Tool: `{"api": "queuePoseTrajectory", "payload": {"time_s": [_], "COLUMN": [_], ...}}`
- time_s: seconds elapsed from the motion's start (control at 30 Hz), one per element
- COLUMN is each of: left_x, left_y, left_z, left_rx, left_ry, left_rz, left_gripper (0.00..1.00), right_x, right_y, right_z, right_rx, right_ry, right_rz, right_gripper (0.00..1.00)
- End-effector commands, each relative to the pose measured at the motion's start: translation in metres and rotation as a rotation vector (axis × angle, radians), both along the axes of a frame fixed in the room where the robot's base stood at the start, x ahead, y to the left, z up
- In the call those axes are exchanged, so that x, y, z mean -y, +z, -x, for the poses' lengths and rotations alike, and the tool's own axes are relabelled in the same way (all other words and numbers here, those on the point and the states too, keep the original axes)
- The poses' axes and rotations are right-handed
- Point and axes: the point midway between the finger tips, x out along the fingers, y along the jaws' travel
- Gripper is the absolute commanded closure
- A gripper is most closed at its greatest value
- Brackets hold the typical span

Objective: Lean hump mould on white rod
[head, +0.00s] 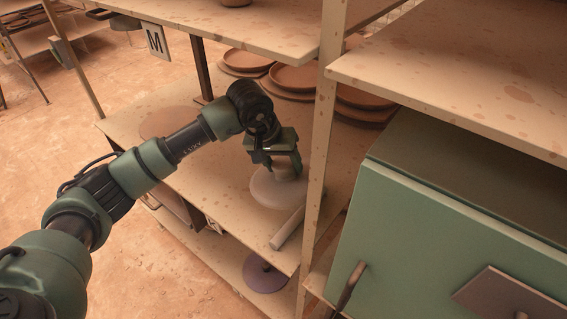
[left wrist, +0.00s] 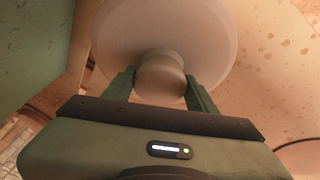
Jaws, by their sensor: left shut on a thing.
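The hump mould is a pale, round disc (head: 275,194) with a short knob, on the middle shelf next to the post. It fills the top of the left wrist view (left wrist: 200,28), its knob toward me. My left gripper (head: 284,168) is shut on the knob, with one finger on each side in the left wrist view (left wrist: 160,82). The white rod (head: 287,229) lies on the shelf just in front of the mould, near the shelf's front edge. The mould's rim is close to the rod's far end; I cannot tell whether they touch. My right gripper is not in view.
An upright post (head: 317,185) stands close to the right of the mould. Stacked brown plates (head: 295,77) sit behind. An upper shelf (head: 250,27) overhangs the back. A green cabinet (head: 430,220) fills the lower right. A purple disc (head: 264,276) lies on the shelf below. The shelf's left part is mostly bare.

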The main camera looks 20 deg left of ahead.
Motion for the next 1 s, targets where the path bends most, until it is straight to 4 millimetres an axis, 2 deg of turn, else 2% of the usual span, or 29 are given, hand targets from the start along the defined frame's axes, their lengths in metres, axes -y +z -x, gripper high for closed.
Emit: {"api": "queuePoseTrajectory", "payload": {"time_s": [0.33, 0.63, 0.77, 0.83, 1.0], "left_x": [0.000, 0.001, 0.000, 0.000, 0.000], "left_y": [-0.020, -0.047, -0.059, -0.067, -0.077], "left_z": [-0.001, 0.000, 0.000, -0.001, -0.001], "left_rx": [0.003, 0.003, 0.003, 0.005, 0.005], "left_ry": [0.000, -0.001, 0.000, 0.000, -0.001], "left_rz": [0.003, 0.004, 0.004, 0.003, 0.002], "left_gripper": [1.00, 1.00, 1.00, 1.00, 1.00], "right_x": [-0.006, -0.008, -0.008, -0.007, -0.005], "right_y": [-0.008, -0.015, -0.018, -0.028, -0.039], "right_z": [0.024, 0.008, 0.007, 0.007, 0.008], "right_rx": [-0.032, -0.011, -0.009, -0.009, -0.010], "right_ry": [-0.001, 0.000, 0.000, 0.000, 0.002], "right_rz": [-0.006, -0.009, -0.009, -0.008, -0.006], "right_gripper": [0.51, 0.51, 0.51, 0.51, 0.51]}}
